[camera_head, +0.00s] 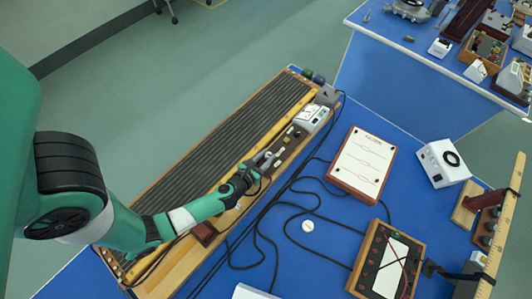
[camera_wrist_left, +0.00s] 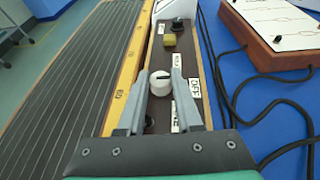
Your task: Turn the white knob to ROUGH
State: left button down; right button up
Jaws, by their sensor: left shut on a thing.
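The white knob (camera_wrist_left: 160,84) stands on the dark control strip (camera_wrist_left: 187,60) of the long bench instrument. My left gripper (camera_wrist_left: 158,92) is shut on the white knob, with one grey finger on each side of it. A small dark mark shows on the knob's top, but I cannot tell clearly which label it points at. A white label reading OFF (camera_wrist_left: 195,88) lies to the right of the knob. Other small labels lie around it, partly hidden by the right finger. In the head view my left gripper (camera_head: 264,161) reaches the strip from the left. My right gripper is not in view.
A yellow block (camera_wrist_left: 169,40) and a dark knob (camera_wrist_left: 177,25) sit farther up the strip. A ribbed dark panel (camera_head: 225,140) runs alongside. Black cables (camera_head: 290,190) lie on the blue bench to the right, near a white-topped wooden box (camera_head: 362,164).

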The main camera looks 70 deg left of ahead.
pick_arm(q)
jog(key=shift+w+d+f+n+g+y+b, duration=0.2)
jog(key=shift+n+g+y+b, duration=0.3)
jog(key=shift+n+y+b, duration=0.25)
jog(key=n+g+y, duration=0.1)
jog(key=n+g+y+b, duration=0.1)
jog(key=shift+w+d+r+n, duration=0.1)
jog(key=shift+w+r+n, duration=0.05)
jog(key=shift+n, duration=0.2)
jog(key=shift+w+n+g+y+b, duration=0.1)
jog(key=shift+n+g+y+b, duration=0.45)
jog(key=shift+n+g+b, duration=0.5)
jog(key=n+g+b, duration=0.1)
jog(key=g, duration=0.1)
jog(key=n+g+b, duration=0.2)
jog(key=shift+w+f+y, duration=0.1)
jog(key=shift+f+y, duration=0.1)
jog(key=shift+y, duration=0.1)
jog(key=shift+r+n+g+b, duration=0.2)
jog(key=shift+n+g+b, duration=0.65)
jog(key=shift+g+b, duration=0.25)
jog(key=c, duration=0.6)
grip_release()
